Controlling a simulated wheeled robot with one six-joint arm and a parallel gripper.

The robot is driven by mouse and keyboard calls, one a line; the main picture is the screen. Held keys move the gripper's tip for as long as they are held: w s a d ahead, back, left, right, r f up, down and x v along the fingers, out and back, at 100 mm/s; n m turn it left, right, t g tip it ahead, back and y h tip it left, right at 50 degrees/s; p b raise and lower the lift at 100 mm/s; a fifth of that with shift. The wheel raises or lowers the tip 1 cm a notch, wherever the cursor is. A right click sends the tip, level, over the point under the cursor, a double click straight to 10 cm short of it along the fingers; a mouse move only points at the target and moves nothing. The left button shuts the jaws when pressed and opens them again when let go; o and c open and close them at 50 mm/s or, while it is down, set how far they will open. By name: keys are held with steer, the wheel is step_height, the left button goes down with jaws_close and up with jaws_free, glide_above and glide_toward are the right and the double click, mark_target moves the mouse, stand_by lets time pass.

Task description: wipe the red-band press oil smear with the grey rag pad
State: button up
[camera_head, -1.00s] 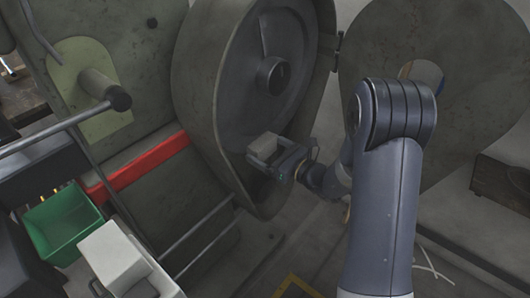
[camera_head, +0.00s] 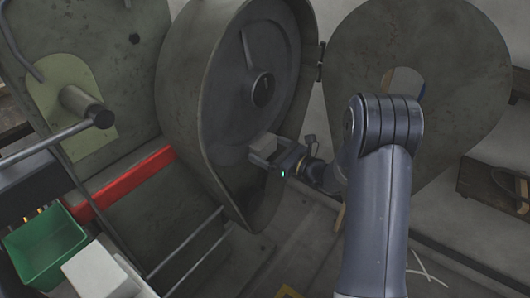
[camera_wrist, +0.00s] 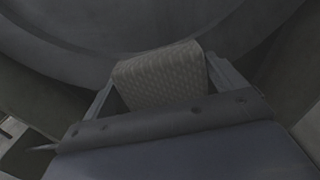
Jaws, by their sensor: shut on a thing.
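My gripper (camera_head: 275,157) is shut on the grey rag pad (camera_head: 262,148). It holds the pad at the lower inside of the round grey press housing (camera_head: 195,100), below the dark hub (camera_head: 262,88). In the wrist view the pad (camera_wrist: 160,75) is a woven grey block between the fingers, with the dark curved housing beyond it. I cannot tell whether the pad touches the metal. The red band (camera_head: 125,185) runs across the press body left of the housing. I cannot make out an oil smear for certain in either view.
The opened round cover (camera_head: 420,70) hangs on a hinge right of the housing. A green bin (camera_head: 45,248) and a white block (camera_head: 98,272) stand at the lower left. Metal rails (camera_head: 190,240) run below the red band. A wooden-sided box (camera_head: 490,190) is at the right.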

steer(key=shift+w+a, duration=0.1)
steer(key=shift+s+a+b, duration=0.35)
steer(key=shift+s+a, duration=0.4)
steer(key=shift+s, duration=0.3)
steer(key=shift+s+a+b, duration=0.4)
steer(key=shift+s+a, duration=0.4)
steer(key=shift+s, duration=0.3)
steer(key=shift+s+a+b, duration=0.35)
steer(key=shift+s+a, duration=0.4)
steer(key=shift+s, duration=0.3)
steer(key=shift+d, duration=0.1)
steer(key=shift+v, duration=3)
steer(key=shift+v, duration=1.5)
